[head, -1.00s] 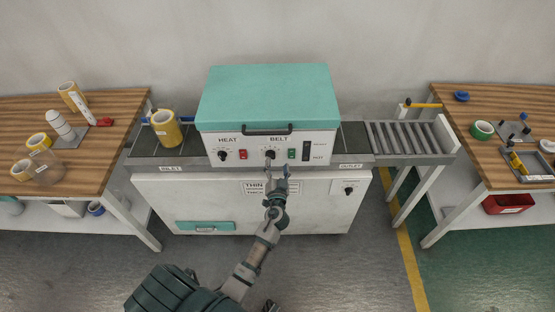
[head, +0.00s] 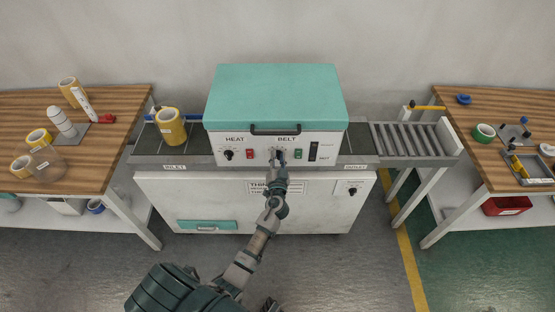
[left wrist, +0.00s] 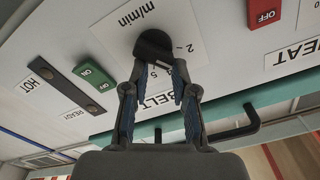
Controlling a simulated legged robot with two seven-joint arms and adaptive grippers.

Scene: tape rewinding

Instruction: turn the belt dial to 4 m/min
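The belt dial is a black knob (left wrist: 153,46) on the white front panel (head: 325,152) of a teal-lidded machine, under the word BELT in the head view. My left gripper (head: 278,160) is at the dial and mostly covers it there. In the left wrist view, the gripper's two fingers (left wrist: 160,72) are spread, with a visible gap between them. Their tips reach the knob's near edge; whether they touch it is unclear. My right gripper is not in view.
The heat knob (head: 228,154) and red OFF switch (head: 249,154) are left of the dial. A green ON switch (head: 298,153) and black slotted strip (head: 314,151) are close on its right. A handle (head: 275,129) juts out above. Tables flank the machine.

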